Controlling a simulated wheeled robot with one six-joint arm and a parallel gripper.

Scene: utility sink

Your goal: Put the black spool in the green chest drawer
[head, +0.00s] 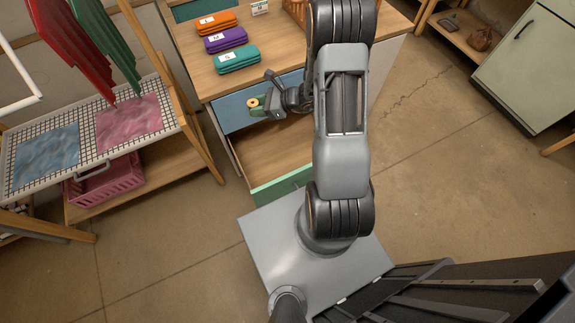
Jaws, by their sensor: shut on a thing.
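My gripper (268,98) hangs over the open green drawer (285,187), in front of the blue drawer above it. It is shut on a small spool (253,102) with a pale yellow round end. The rest of the spool is mostly hidden by the fingers, and I cannot make out its black part clearly. The green drawer is pulled out toward me at the bottom of the wooden chest. Its visible wooden floor is bare; my arm hides its right part.
Orange, purple and teal cases (225,40) lie on the chest top. A drying rack (85,135) with cloths stands to the left, a pink basket (105,185) beneath it. A pale cabinet (530,65) stands to the right. The floor between is clear.

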